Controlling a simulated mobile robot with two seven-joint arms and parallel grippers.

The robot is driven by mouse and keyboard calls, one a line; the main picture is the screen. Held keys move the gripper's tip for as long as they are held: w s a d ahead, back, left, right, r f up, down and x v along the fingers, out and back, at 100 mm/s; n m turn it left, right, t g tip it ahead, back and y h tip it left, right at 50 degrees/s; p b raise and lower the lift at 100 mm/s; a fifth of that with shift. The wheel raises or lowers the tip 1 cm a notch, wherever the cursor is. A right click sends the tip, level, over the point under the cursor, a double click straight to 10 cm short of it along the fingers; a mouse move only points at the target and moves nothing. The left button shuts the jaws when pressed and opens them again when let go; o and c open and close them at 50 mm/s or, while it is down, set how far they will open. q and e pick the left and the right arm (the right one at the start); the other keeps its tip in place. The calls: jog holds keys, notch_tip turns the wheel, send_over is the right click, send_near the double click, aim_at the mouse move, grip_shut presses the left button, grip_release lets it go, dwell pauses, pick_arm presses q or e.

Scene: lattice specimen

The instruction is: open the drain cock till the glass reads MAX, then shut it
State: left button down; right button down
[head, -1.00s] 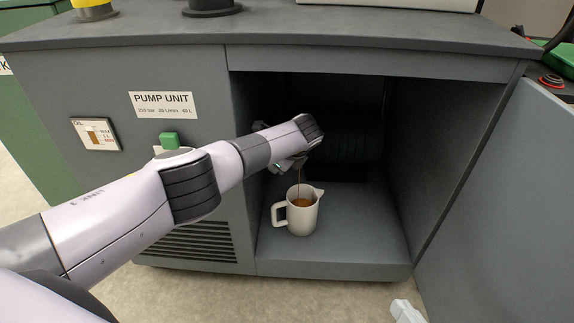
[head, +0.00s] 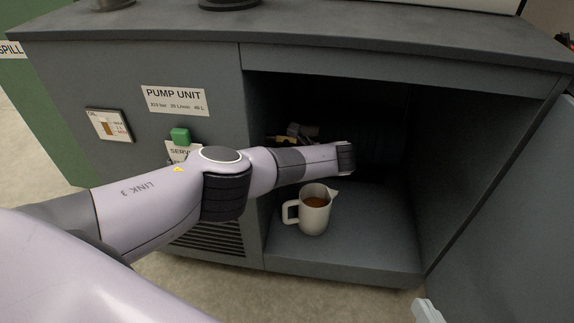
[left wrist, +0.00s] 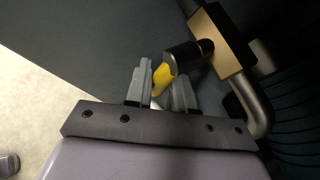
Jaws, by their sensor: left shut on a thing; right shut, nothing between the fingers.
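The white jug (head: 317,222) stands upright on the cabinet floor with brown oil (head: 315,202) in it; no stream shows above it. The oil glass (head: 109,126) on the front panel shows a brown column; its marks are too small to read surely. In the left wrist view my left gripper (left wrist: 162,75) is shut on the yellow-ended handle (left wrist: 163,76) of the drain cock, beside a brass block (left wrist: 222,40) and bent pipe (left wrist: 256,100). In the head view my forearm hides that gripper. My right gripper (head: 428,311) is shut and empty at the bottom edge, partly cut off.
The pump unit cabinet (head: 340,262) is open, its door (head: 510,220) swung out at the right. A green button (head: 180,136) sits on the front panel beside my arm. The cabinet floor right of the jug is clear.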

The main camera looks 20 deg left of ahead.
pick_arm(q)
jog(key=shift+s+f, duration=0.1)
pick_arm(e)
jog(key=shift+a, duration=0.15)
pick_arm(q)
jog(key=c, duration=1.1)
grip_release()
jog(key=shift+a, duration=0.1)
jog(key=shift+d+r, duration=0.3)
jog(key=shift+p+v, duration=1.4)
jog(key=shift+v, duration=1.85)
pick_arm(e)
jog(key=shift+s+d+r+n+h, duration=0.15)
jog(key=shift+d+h, duration=0.2)
jog(key=shift+d, duration=0.2)
jog(key=shift+s+d+r+n+h, duration=0.15)
jog(key=shift+d+h, duration=0.2)
jog(key=shift+d, duration=0.2)
pick_arm(q)
jog(key=shift+f, duration=0.1)
